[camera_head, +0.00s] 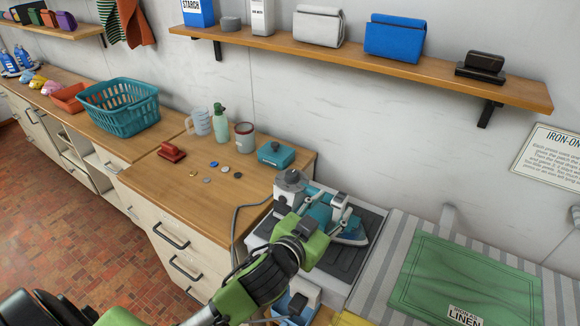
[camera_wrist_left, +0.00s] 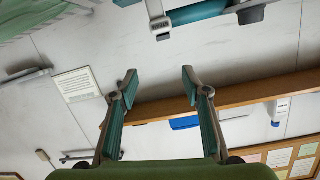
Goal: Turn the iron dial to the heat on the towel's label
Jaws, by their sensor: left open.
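A teal-blue iron (camera_head: 351,236) lies on a dark ribbed rest in the head view, partly hidden by my left gripper. A grey knob (camera_head: 290,178) tops a pale block at the rest's back left; I cannot tell whether it is the iron's dial, and no setting is readable. My left gripper (camera_head: 325,206) is open above the iron, with nothing visible between its fingers; it also shows open in the left wrist view (camera_wrist_left: 159,84). A folded green towel (camera_head: 470,275) lies at the right; its label (camera_head: 465,315) reads "LINEN" below a smaller unclear line. My right gripper is out of view.
A striped board (camera_head: 388,247) lies under the towel. A shelf (camera_head: 390,65) runs above. An "IRON-ON" sign (camera_head: 552,157) hangs at the right.

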